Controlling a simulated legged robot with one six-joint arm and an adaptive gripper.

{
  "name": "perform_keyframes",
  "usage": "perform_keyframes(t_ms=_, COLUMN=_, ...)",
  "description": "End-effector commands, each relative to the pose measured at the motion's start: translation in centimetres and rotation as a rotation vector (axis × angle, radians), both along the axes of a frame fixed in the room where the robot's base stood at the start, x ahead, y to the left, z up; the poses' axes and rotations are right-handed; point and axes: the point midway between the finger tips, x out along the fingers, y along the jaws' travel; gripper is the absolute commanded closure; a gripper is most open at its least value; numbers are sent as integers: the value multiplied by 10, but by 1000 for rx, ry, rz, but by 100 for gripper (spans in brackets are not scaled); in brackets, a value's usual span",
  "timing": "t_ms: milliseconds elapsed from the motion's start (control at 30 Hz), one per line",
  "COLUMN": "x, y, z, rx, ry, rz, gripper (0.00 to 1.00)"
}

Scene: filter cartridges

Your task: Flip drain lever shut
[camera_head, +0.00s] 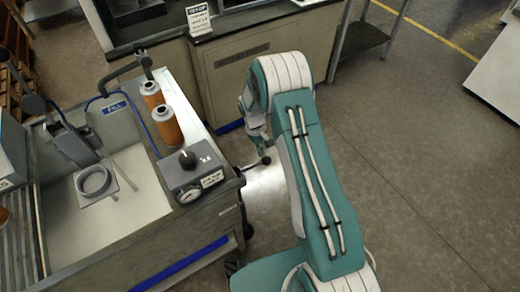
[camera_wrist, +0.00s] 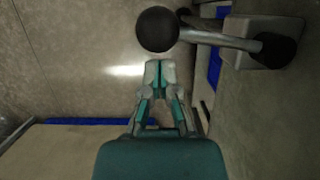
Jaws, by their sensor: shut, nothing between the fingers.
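The drain lever shows in the wrist view as a grey rod (camera_wrist: 220,40) with a black ball knob (camera_wrist: 157,29) at its left end. Its right end meets a dark round hub (camera_wrist: 275,50) on a pale block. In the head view the lever's black knob (camera_head: 265,160) sticks out from the right side of the sink cart, roughly level. My gripper (camera_wrist: 160,68) is shut and empty, with its fingertips just below the knob in the wrist picture. I cannot tell whether they touch it. In the head view my gripper (camera_head: 262,146) is beside the cart's right edge, partly hidden by my arm.
The sink cart (camera_head: 120,250) carries two orange filter cartridges (camera_head: 168,128), a control box (camera_head: 190,172) with a black knob and gauge, and a ring (camera_head: 92,181) in the basin. A beige cabinet (camera_head: 265,80) stands behind. Open floor (camera_head: 420,180) lies right.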

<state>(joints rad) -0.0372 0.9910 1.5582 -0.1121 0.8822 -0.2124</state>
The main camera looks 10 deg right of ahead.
Motion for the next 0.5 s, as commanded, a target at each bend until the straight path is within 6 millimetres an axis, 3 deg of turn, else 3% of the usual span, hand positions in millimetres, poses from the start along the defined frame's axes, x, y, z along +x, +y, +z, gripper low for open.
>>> perform_keyframes(t_ms=500, x=-9, y=-4, z=0, rx=0, ry=1, rz=-85, gripper=100)
